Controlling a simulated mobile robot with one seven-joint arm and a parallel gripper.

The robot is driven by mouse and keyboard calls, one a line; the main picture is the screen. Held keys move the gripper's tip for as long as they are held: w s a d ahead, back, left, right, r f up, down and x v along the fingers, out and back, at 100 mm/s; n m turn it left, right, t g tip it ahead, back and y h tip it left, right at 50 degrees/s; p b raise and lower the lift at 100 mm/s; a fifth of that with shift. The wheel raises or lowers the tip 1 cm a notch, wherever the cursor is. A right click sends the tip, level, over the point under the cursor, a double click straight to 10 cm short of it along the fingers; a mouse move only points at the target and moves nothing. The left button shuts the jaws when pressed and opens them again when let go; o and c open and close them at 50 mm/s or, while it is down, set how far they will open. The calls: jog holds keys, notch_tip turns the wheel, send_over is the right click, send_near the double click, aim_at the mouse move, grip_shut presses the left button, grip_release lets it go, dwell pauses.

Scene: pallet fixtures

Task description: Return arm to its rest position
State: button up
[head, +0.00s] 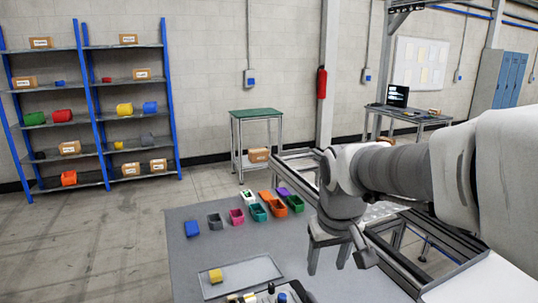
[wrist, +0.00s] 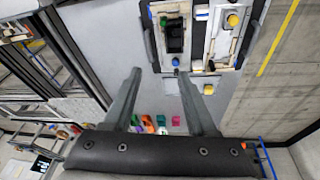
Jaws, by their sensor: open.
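My arm reaches in from the right of the head view, and my gripper (head: 328,262) hangs fingers-down above the right part of the grey table (head: 190,255). In the wrist view my gripper (wrist: 159,74) has its two fingers spread wide with nothing held between them. Below the fingers are the grey table surface and, at the top, a fixture (wrist: 155,45) with a dark block in it.
Several small coloured bins (head: 237,217) stand on the table left of my gripper. A pale tray (head: 255,270) bears a yellow block (head: 216,275). Metal frames (head: 405,250) stand at the right. A shelf rack (head: 90,106) and a green-topped table (head: 256,114) are farther back.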

jog(key=s+d+r+m+t, duration=0.1)
jog(key=s+d+m+t, duration=0.1)
jog(key=s, duration=1.2)
jog(key=shift+s+d+r, duration=0.3)
jog(key=shift+s+d, duration=0.1)
jog(key=shift+d, duration=0.2)
